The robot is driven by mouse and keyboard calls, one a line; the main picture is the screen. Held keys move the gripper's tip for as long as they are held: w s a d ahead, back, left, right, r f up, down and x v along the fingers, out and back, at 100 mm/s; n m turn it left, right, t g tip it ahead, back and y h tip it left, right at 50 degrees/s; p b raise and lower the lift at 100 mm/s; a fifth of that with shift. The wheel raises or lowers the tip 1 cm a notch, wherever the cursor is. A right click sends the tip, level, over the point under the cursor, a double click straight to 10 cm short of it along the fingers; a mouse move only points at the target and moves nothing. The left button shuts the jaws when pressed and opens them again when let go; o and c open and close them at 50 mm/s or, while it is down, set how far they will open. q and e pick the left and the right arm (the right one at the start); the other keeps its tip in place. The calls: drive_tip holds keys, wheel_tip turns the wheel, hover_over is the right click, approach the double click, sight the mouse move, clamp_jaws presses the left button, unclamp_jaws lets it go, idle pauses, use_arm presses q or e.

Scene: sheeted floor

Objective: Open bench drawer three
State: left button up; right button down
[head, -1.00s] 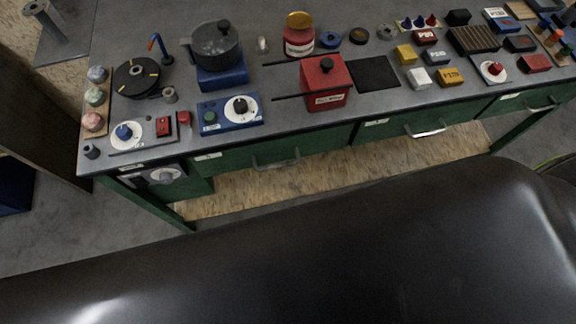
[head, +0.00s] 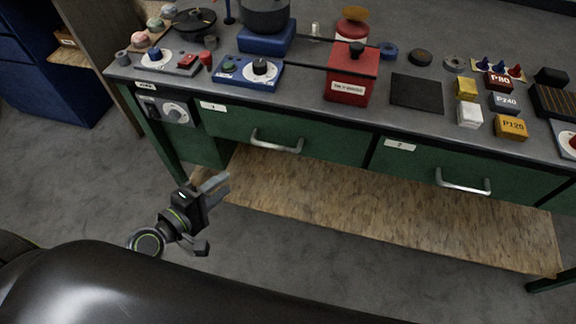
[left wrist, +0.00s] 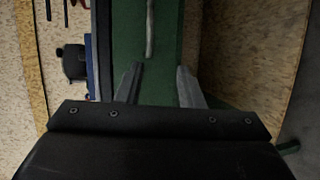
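The green bench shows two shut drawers in the head view, drawer 1 (head: 225,122) on the left and drawer 2 (head: 410,168) on the right. Each has a grey bar handle, the left handle (head: 276,143) and the right handle (head: 462,184). I cannot make out a drawer labelled three; the bench runs out of the right edge. My left gripper (head: 218,188) is in front of and below the left end of drawer 1, apart from it. In the left wrist view its fingers (left wrist: 158,88) are spread and empty, with a green front and a bar handle (left wrist: 150,30) beyond. My right gripper is out of view.
The bench top (head: 310,85) holds a red box (head: 352,75), a pot (head: 265,14), blue control units and small blocks. A wooden lower shelf (head: 380,215) lies under the drawers. Grey floor (head: 330,270) is open in front. A blue cabinet (head: 50,85) stands at left.

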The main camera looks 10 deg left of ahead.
use_arm(q)
drive_tip(key=d+r, duration=0.1)
drive_tip(key=p, duration=0.1)
approach(273, 145)
drive_tip(key=shift+t+h, duration=0.3)
drive_tip(key=x, duration=0.3)
drive_tip(key=f+x, duration=0.1)
drive_tip(key=x, duration=0.6)
drive_tip(key=shift+a+f, duration=0.15)
drive_tip(key=shift+f, duration=0.05)
clamp_jaws()
